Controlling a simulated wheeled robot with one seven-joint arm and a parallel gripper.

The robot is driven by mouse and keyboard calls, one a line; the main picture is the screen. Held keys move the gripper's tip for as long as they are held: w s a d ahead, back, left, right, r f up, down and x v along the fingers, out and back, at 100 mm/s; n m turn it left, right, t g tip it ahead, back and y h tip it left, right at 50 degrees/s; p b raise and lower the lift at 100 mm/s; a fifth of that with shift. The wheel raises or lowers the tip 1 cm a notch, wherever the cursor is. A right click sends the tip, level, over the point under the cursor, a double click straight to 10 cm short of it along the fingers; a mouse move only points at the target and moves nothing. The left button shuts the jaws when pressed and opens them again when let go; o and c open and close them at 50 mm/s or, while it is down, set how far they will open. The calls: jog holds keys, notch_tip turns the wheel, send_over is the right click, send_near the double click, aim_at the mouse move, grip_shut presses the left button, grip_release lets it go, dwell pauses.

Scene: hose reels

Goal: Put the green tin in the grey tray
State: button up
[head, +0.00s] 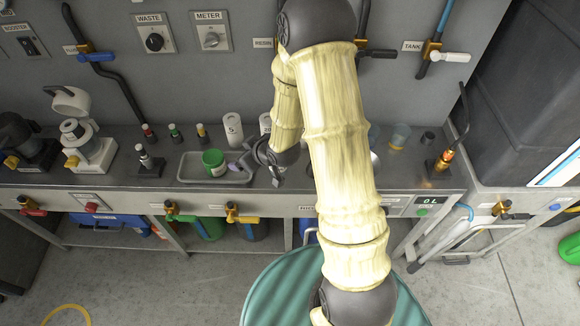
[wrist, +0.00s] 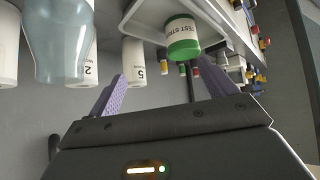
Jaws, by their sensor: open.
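The green tin (head: 213,162) has a white label band and stands upright inside the grey tray (head: 189,168) on the bench. In the wrist view, which looks inverted, the tin (wrist: 183,44) with its "TEST STRIPS"-like label is within the tray's rim (wrist: 130,14). My gripper (head: 243,164) is at the tray's right end, to the right of the tin. Its purple fingers (wrist: 160,90) are apart with nothing held between them. The tin appears clear of the fingers. My arm hides part of the bench right of the gripper.
White numbered cylinders (head: 232,127) stand behind the tray. Small dark bottles with coloured caps (head: 175,133) stand behind it to the left. A clear bluish vessel (wrist: 62,40) is close in the wrist view. A black-and-white stand (head: 148,163) is left of the tray.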

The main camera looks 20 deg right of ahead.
jog(key=s+d+r+m+g+h, duration=0.2)
jog(key=s+d+r+m, duration=0.1)
jog(key=s+r, duration=0.3)
jog(key=s+d+r+m+g+h, duration=0.2)
jog(key=s+r, duration=0.4)
jog(key=s, duration=0.5)
jog(key=d+m+g, duration=0.1)
jog(key=d, duration=0.1)
jog(key=shift+s+d+g, duration=0.25)
jog(key=shift+d+g, duration=0.05)
jog(key=shift+d, duration=0.05)
jog(key=shift+r, duration=0.1)
